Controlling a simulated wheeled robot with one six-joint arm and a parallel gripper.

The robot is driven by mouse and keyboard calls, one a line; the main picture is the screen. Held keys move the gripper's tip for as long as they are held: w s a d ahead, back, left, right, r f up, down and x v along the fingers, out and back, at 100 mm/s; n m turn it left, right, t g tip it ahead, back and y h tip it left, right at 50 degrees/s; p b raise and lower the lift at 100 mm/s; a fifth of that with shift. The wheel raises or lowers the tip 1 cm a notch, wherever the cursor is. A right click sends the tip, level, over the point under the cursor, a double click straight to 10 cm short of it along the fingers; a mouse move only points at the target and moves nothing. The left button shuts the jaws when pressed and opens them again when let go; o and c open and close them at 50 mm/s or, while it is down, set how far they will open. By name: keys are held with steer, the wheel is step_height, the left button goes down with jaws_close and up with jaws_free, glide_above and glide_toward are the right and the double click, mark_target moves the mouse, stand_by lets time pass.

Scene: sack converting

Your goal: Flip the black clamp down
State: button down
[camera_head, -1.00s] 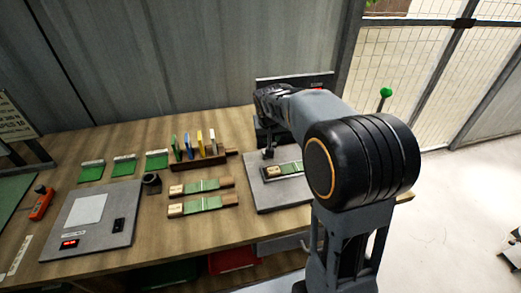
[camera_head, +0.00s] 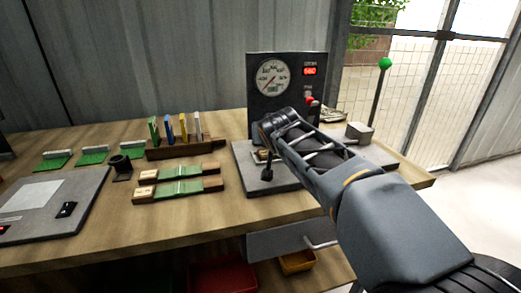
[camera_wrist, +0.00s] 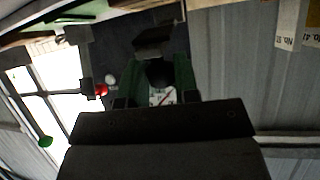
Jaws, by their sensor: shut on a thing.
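My gripper (camera_head: 265,152) is at the left part of the grey base plate (camera_head: 285,183) of the tester, low over it. A black lever with a rounded end, the black clamp (camera_head: 267,174), shows just below my gripper in the head view. In the wrist view a dark rounded knob of the clamp (camera_wrist: 160,74) sits between the jaws of my gripper (camera_wrist: 155,98), which are shut on it. My wrist and forearm hide much of the plate, so the clamp's exact tilt cannot be told.
The black gauge panel (camera_head: 287,82) with a red-lit display and red switch (camera_head: 311,101) stands behind my gripper. Two wooden-ended green strips (camera_head: 180,180) and a rack of coloured cards (camera_head: 185,150) lie left. A metal block (camera_head: 359,134) is right.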

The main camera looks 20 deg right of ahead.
steer(key=shift+s+d+f+b, duration=0.1)
steer(key=shift+s+f+b, duration=0.15)
steer(key=shift+f+b, duration=0.75)
steer(key=shift+r, duration=0.15)
steer(key=c, duration=0.8)
jaws_free()
steer(key=shift+r, duration=0.1)
steer(key=shift+c, duration=0.2)
steer(key=shift+r, duration=0.1)
